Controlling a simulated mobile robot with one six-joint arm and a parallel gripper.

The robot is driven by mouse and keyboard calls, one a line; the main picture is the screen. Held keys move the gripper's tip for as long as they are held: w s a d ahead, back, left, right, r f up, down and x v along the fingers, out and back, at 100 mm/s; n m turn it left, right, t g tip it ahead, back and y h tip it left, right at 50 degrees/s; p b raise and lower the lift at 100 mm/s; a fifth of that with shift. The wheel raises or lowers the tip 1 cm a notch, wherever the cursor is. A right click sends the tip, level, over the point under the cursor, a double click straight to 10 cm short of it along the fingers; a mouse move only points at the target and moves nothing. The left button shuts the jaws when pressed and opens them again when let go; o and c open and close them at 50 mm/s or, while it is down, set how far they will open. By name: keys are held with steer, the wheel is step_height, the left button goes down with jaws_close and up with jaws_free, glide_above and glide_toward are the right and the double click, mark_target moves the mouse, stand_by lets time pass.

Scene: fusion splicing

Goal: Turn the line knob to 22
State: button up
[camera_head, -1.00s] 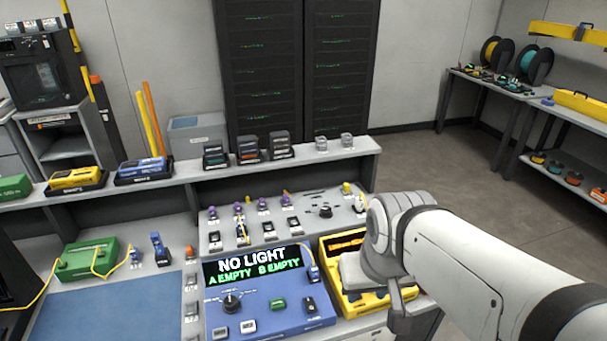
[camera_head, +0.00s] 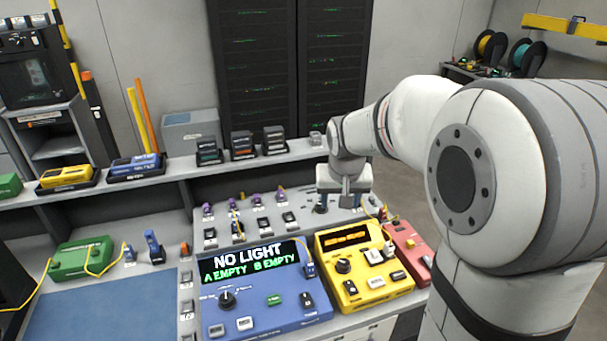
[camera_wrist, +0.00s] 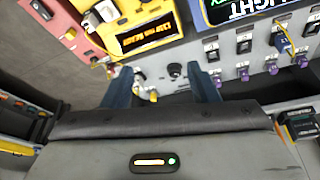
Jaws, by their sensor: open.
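A black round knob (camera_head: 320,208) sits on the grey sloped panel (camera_head: 262,243) behind the yellow device. It also shows in the wrist view (camera_wrist: 175,70), between and beyond the two blue fingers. I cannot read its scale or which number it points to, nor a label naming it as the line knob. My gripper (camera_wrist: 163,90) is open and empty above that panel. In the head view its body (camera_head: 344,182) is beside the knob and partly covers the panel around it; fingertip contact cannot be seen.
The blue device (camera_head: 260,318) reads "NO LIGHT, A EMPTY B EMPTY" and has its own knob (camera_head: 227,298). The yellow device (camera_head: 375,298) also has a knob (camera_head: 344,266). A red device (camera_head: 408,240) stands to its right. Switches and purple connectors line the panel left of my gripper.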

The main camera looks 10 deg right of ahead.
glide_toward(321, 205)
steer(key=shift+m+t, duration=0.3)
steer(key=shift+m, duration=0.2)
steer(key=p+x, duration=0.1)
steer(key=x, duration=0.7)
steer(key=shift+d+f, duration=0.1)
steer(key=shift+f, duration=0.2)
steer(key=shift+s, duration=0.1)
steer(key=shift+c, duration=0.3)
steer(key=c, duration=0.9)
